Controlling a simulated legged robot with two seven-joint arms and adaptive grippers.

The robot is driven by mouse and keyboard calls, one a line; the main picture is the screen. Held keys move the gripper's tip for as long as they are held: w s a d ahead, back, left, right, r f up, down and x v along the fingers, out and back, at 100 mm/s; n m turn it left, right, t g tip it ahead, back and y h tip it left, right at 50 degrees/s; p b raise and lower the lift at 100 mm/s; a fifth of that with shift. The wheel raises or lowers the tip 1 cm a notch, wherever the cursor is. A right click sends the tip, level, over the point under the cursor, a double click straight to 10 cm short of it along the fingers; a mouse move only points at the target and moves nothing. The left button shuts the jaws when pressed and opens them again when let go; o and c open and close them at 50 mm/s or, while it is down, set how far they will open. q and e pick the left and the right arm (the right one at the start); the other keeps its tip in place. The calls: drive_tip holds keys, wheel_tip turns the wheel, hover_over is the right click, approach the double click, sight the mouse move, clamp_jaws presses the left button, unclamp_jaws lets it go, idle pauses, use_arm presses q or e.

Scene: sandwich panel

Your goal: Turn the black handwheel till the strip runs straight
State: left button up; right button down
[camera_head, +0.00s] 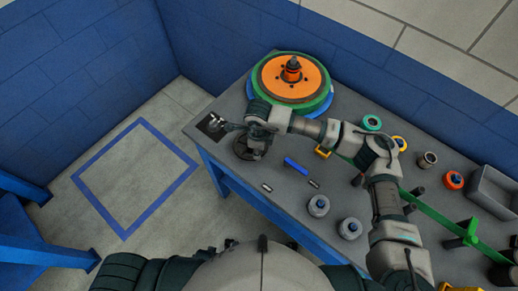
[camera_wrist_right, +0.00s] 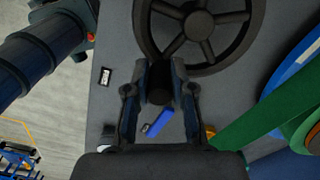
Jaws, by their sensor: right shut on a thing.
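The black handwheel (camera_head: 241,149) lies at the left end of the grey table, partly hidden under my right arm. In the right wrist view the handwheel (camera_wrist_right: 204,64) shows its spokes and rim at the top. My right gripper (camera_head: 257,145) is at the wheel's edge. In the wrist view its fingers (camera_wrist_right: 160,86) are shut on the wheel's dark handle. The green strip (camera_head: 437,213) runs along the right part of the table; the arm hides part of it. I cannot tell whether it runs straight. My left gripper cannot be made out.
A reel (camera_head: 291,76) with orange, green and blue discs stands behind the wheel. A blue bar (camera_head: 297,167) and small pins lie to its right. Two grey round parts (camera_head: 319,206) sit near the front edge. A grey bin (camera_head: 494,190) is at the far right.

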drive_tip(key=c, duration=1)
unclamp_jaws()
drive_tip(key=shift+a, duration=0.1)
wheel_tip(320, 180, up, 12)
